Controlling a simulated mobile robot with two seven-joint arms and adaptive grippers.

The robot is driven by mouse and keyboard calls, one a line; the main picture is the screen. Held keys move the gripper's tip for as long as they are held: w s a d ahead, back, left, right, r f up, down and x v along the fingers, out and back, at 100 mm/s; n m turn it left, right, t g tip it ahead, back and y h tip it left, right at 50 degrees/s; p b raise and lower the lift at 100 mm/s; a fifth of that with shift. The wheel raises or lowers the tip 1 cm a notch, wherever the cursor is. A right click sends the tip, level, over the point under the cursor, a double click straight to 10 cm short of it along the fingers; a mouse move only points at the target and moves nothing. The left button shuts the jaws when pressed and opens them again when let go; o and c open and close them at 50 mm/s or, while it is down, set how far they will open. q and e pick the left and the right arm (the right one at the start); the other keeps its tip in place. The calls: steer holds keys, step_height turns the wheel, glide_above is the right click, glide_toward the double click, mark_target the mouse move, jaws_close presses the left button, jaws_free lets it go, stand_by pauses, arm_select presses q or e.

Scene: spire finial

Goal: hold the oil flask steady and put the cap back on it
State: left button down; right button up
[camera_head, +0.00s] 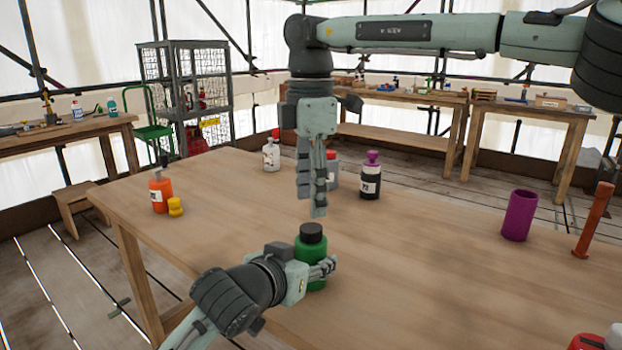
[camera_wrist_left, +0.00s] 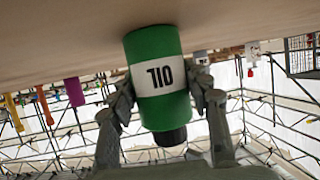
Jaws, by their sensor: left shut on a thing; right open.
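The green oil flask (camera_head: 312,258) stands upright near the table's front edge. It also shows in the left wrist view (camera_wrist_left: 155,62), inverted there, with its white label facing that camera. The black cap (camera_head: 311,232) sits on top of the flask, and shows in the left wrist view (camera_wrist_left: 171,137); I cannot tell if it is tightened. My left gripper (camera_head: 322,268) is shut around the flask's body, one finger on each side. My right gripper (camera_head: 318,212) is open, pointing down above and slightly behind the cap, apart from it. It appears empty.
An orange bottle (camera_head: 161,192) and a yellow piece (camera_head: 175,206) stand at the left. A white bottle (camera_head: 271,154), a grey bottle (camera_head: 333,172) and a dark bottle (camera_head: 371,181) stand behind. A purple cylinder (camera_head: 518,217) and orange post (camera_head: 594,222) stand right. The table's middle right is clear.

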steer(key=n, duration=0.5)
steer(key=shift+r, duration=0.15)
steer(key=n, duration=0.5)
steer(key=shift+r, duration=0.15)
steer(key=n, duration=0.5)
steer(key=shift+r+n, duration=0.2)
steer(key=shift+n, duration=0.1)
steer(key=n, duration=0.4)
steer(key=shift+r+n, duration=0.15)
steer(key=shift+n, duration=0.25)
steer(key=n, duration=0.5)
steer(key=shift+r, duration=0.15)
steer(key=n, duration=0.5)
steer(key=shift+r, duration=0.15)
steer(key=n, duration=0.4)
steer(key=shift+r, duration=0.1)
steer(key=n, duration=0.4)
steer(key=shift+r, duration=0.15)
